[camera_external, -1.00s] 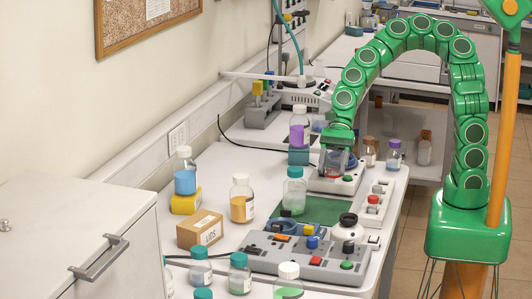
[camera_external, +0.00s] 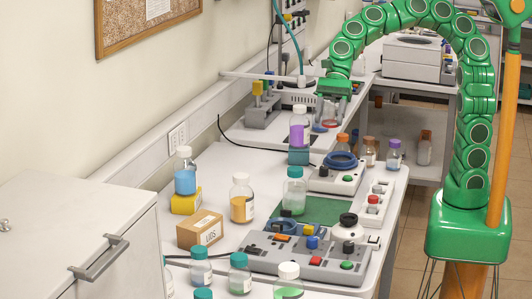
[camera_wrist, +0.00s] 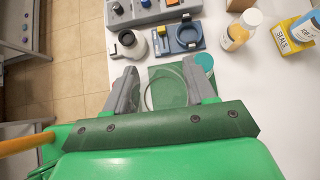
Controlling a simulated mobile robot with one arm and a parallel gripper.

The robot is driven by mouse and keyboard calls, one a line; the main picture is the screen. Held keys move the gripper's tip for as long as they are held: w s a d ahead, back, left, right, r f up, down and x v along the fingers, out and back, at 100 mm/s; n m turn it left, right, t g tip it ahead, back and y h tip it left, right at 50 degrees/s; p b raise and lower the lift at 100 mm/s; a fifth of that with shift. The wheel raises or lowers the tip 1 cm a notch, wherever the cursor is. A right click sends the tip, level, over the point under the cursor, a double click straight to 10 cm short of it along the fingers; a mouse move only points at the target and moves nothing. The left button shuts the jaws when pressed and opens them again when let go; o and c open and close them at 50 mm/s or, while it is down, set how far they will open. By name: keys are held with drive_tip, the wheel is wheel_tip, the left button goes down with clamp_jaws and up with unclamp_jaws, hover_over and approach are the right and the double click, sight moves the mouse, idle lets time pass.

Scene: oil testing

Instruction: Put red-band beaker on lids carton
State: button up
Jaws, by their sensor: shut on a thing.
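My gripper (camera_external: 328,98) is shut on the red-band beaker (camera_external: 328,112), a clear glass vessel with a red band near its lower end. It hangs in the air beyond the blue-ringed device. In the wrist view the beaker's round clear rim (camera_wrist: 166,92) shows between the two fingers of my gripper (camera_wrist: 164,88). The lids carton (camera_external: 199,234), a brown box with a white "LIDS" label, sits on the near left of the bench, well away from my gripper. Its top looks bare.
An orange-filled bottle (camera_external: 242,200) stands close behind the carton. A blue-filled bottle (camera_external: 185,172) stands on a yellow box (camera_external: 187,203). A grey control panel (camera_external: 310,258) lies right of the carton.

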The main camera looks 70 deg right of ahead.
drive_tip(key=w+a, duration=0.7)
drive_tip(key=w, duration=0.4)
hover_over(192, 229)
drive_tip(key=d, duration=0.4)
drive_tip(key=shift+s+d+f, duration=0.1)
drive_tip(key=shift+f, duration=7.25)
drive_tip(key=shift+f, duration=1.75)
drive_tip(key=shift+f, duration=0.1)
